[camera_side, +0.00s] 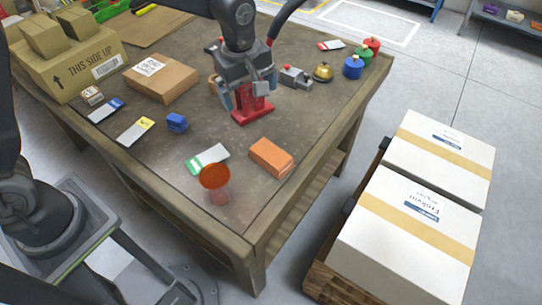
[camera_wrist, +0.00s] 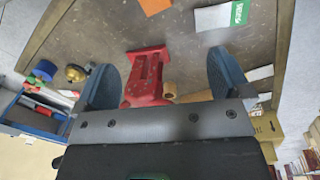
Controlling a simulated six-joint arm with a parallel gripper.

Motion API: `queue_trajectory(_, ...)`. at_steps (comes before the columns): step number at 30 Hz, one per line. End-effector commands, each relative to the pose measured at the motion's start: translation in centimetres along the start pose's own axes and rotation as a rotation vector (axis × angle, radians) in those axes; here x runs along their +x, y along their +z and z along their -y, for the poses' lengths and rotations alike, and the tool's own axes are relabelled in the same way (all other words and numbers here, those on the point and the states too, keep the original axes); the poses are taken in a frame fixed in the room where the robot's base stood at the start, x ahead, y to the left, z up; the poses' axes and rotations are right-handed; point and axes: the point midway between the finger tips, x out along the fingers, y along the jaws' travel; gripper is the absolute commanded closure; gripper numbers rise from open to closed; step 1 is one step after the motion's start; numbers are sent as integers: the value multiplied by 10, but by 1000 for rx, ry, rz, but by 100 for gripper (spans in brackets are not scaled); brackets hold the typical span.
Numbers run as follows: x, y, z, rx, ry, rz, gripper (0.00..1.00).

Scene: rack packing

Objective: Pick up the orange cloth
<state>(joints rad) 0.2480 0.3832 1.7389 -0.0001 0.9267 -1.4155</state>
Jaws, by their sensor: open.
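An orange, block-shaped folded piece (camera_side: 271,157), which looks like the orange cloth, lies flat near the front edge of the wooden table. In the wrist view, an orange piece (camera_wrist: 155,6) shows at the top edge, partly cut off. My gripper (camera_side: 248,105) is open behind the cloth, farther from the table's front corner and apart from it. A red stand-like object (camera_side: 253,111) is at the jaws. In the wrist view, my gripper (camera_wrist: 161,62) has a finger on each side of this red object (camera_wrist: 146,78); contact cannot be told.
A white-green card (camera_side: 206,158) and an orange-red round-topped item (camera_side: 214,177) are left of the cloth. A blue block (camera_side: 176,123) lies farther left. A bell (camera_side: 322,72) and colored canisters (camera_side: 353,67) stand right. Bare table surrounds the cloth; the edge is close.

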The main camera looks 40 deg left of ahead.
Motion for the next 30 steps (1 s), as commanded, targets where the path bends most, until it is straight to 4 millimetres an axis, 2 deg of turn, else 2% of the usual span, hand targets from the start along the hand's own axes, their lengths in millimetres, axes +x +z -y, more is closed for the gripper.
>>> queue_trajectory(1, 20, 6, -10, -55, -28, 5, 4)
queue_trajectory(6, 61, 18, -28, -213, -77, 4, 4)
queue_trajectory(14, 93, 23, -31, -275, -97, 1, 4)
queue_trajectory(22, 144, 24, -25, -273, -97, 2, 4)
queue_trajectory(30, 164, 24, -24, -272, -94, 2, 4)
